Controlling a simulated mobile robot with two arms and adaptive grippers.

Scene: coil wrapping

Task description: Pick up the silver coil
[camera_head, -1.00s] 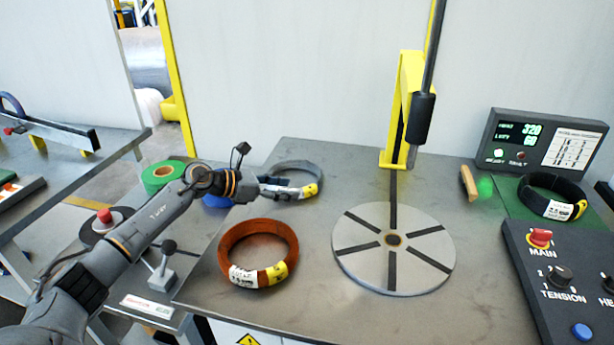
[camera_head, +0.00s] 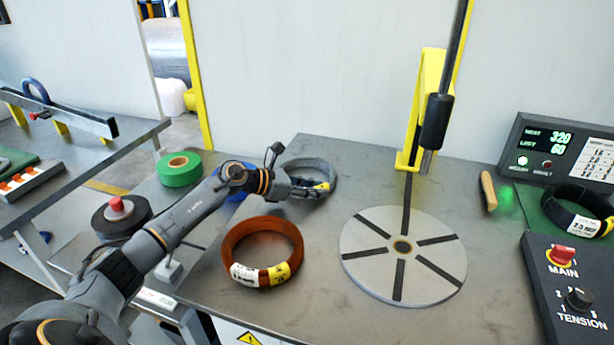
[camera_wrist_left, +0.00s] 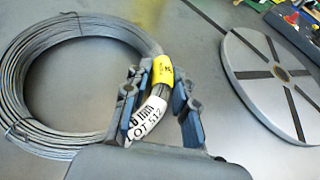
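The silver coil (camera_head: 318,165) lies flat on the metal bench, behind the copper-coloured coil. In the left wrist view the silver coil (camera_wrist_left: 30,80) is a grey wire ring with a yellow label and a white label. My left gripper (camera_head: 312,187) is at the near right part of the ring. In the left wrist view its two blue-padded fingers (camera_wrist_left: 158,100) stand apart on either side of the labelled section, with gaps visible. Part of the coil is hidden behind the gripper in the head view. My right gripper is not in view.
The copper-coloured coil (camera_head: 262,238) lies close in front of my left arm. A round slotted turntable (camera_head: 437,270) is to the right, below a yellow post (camera_head: 428,90). A black coil (camera_head: 575,207) and control panel (camera_head: 570,290) stand at far right. Green tape (camera_head: 180,170) is left.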

